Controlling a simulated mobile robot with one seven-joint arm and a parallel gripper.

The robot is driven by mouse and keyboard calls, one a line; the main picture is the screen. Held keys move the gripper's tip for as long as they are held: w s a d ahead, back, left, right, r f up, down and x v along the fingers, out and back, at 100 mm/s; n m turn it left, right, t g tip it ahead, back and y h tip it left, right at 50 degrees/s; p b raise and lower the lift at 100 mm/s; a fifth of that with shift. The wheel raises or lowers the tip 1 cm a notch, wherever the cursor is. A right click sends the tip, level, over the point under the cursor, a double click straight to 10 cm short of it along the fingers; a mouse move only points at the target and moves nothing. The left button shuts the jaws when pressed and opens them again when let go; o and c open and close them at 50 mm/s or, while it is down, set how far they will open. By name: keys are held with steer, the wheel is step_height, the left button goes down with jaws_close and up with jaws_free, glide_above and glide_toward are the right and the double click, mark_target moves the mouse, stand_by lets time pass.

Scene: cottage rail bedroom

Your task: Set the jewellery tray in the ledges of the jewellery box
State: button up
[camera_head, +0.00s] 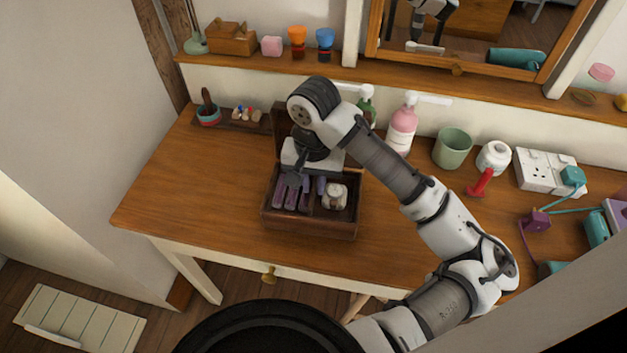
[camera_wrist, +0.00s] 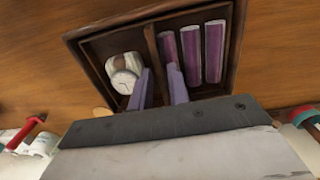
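The dark wooden jewellery box (camera_head: 310,226) stands on the desk below my gripper. A divided wooden tray area shows in its opening, with purple rolls (camera_wrist: 203,52) on one side and a pale round watch (camera_head: 335,197) on the other. In the wrist view, the divider (camera_wrist: 152,48) runs between the two compartments. My gripper (camera_wrist: 160,72) has its two purple fingers apart, one on each side of the divider's near end, with a gap between them. Whether they touch the divider is unclear. The ledges are hidden, and I cannot tell how the tray sits on them.
A raised lid or panel (camera_head: 281,122) stands behind the box, partly hidden by my arm. A narrow tray (camera_head: 238,124) with small items is behind left. Pink bottle (camera_head: 402,125), green cup (camera_head: 453,148) and red-handled item (camera_head: 480,183) stand right. The desk's left is clear.

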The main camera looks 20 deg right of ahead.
steer(key=shift+o, duration=1.2)
step_height(320, 180, up, 14)
steer(key=shift+f, duration=0.1)
